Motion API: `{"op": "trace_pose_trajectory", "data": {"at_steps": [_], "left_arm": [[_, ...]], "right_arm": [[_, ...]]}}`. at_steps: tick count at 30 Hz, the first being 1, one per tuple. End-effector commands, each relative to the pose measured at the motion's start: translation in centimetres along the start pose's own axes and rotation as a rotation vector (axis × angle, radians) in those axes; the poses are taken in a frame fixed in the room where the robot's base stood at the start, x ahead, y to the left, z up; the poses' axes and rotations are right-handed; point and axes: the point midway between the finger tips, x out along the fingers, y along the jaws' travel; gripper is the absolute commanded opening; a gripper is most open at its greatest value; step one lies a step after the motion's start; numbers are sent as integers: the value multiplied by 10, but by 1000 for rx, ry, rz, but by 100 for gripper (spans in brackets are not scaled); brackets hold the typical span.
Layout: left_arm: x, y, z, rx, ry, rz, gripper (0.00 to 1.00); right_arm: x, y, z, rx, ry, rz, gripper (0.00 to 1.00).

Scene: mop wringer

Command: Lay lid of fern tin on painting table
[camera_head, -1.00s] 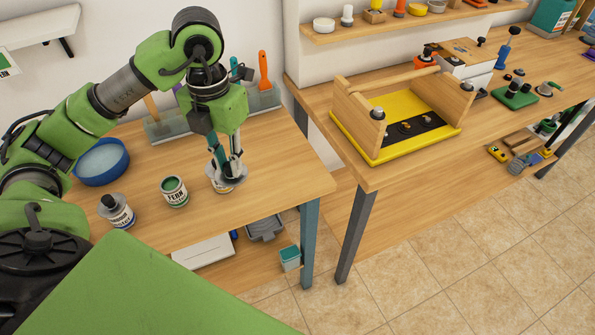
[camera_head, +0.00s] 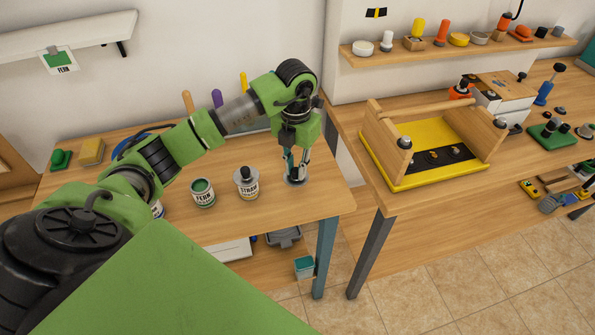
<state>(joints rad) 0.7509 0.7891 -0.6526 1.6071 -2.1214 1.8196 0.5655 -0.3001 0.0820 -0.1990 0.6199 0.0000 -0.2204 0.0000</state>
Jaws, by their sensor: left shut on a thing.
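The fern tin (camera_head: 203,193) stands on the painting table (camera_head: 225,228), its top open with green paint showing. My left gripper (camera_head: 295,177) points down over the right part of this table. It is shut on a round grey lid (camera_head: 296,182), held flat at about the table top; I cannot tell if it touches the wood. The lid's knob is hidden between the fingers. The straw tin (camera_head: 248,184) stands between the fern tin and the lid, with a grey lid and dark knob on top. My right gripper is not in view.
Another tin is mostly hidden behind my left arm. A second bench (camera_head: 410,205) at right holds a yellow tray with wooden sides (camera_head: 397,186). A gap separates the two tables. Bare wood lies in front of the tins and the lid.

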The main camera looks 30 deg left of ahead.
Motion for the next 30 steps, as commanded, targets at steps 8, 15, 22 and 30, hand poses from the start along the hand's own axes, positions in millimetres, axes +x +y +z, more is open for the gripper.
{"op": "trace_pose_trajectory", "data": {"at_steps": [8, 15, 22, 30], "left_arm": [[29, -1, 5, 0, 4, 1, 0], [39, -1, 6, 1, -1, 2, 0], [44, -1, 6, 1, 0, 1, 0], [42, -1, 6, 1, 0, 1, 33]], "right_arm": [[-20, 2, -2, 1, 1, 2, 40], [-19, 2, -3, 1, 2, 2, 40], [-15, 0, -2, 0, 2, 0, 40], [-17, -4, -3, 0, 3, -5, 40]]}}
